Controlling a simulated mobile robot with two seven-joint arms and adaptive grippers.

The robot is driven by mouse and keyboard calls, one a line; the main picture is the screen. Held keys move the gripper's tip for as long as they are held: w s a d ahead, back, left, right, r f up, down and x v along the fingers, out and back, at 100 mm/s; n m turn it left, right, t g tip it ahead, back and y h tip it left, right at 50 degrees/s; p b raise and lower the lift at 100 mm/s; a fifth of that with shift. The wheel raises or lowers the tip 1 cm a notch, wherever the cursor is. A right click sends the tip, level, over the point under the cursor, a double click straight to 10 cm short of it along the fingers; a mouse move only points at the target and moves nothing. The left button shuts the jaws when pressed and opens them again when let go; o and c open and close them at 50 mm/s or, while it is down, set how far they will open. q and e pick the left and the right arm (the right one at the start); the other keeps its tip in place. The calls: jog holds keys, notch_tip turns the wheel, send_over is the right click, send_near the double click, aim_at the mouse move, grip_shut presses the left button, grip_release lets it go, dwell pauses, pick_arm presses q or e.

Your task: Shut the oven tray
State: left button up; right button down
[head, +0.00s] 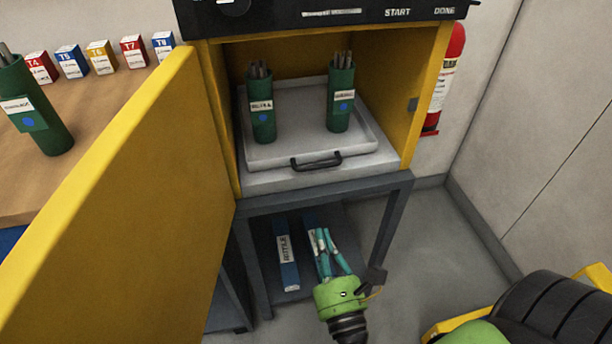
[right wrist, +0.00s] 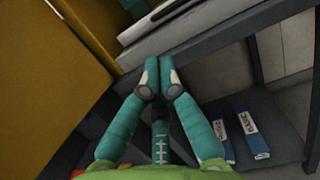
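The oven (head: 425,90) stands open in the head view, its yellow door (head: 120,200) swung out to the left. The pale grey oven tray (head: 290,140) lies inside, its front edge a little behind the oven's front lip. A black handle (head: 316,162) is on its front. Two green canisters (head: 262,110) (head: 340,100) with rods stand upright on it. My right gripper (head: 320,236) is below and in front of the oven, apart from the tray. Its teal fingertips (right wrist: 159,80) are together and hold nothing visible. My left gripper is out of view.
A dark stand (head: 320,196) carries the oven; blue boxes (head: 286,255) lie on its lower shelf. A wooden bench (head: 90,110) at left holds another green canister (head: 38,115) and several small boxes. A fire extinguisher (head: 446,75) hangs at right.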

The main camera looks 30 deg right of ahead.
aim_at(302, 171)
jog(key=p+x, duration=0.2)
jog(key=x, duration=1.1)
jog(key=shift+a+r+p, duration=0.15)
jog(key=shift+r+p, duration=0.05)
jog(key=shift+p, duration=0.15)
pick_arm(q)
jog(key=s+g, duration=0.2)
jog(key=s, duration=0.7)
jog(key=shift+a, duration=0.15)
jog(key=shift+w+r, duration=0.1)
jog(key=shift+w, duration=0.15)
pick_arm(e)
jog(key=x, duration=0.3)
jog(key=shift+w+f, duration=0.1)
jog(key=shift+f, duration=0.1)
jog(key=shift+w, duration=0.15)
jog(key=shift+r, duration=0.1)
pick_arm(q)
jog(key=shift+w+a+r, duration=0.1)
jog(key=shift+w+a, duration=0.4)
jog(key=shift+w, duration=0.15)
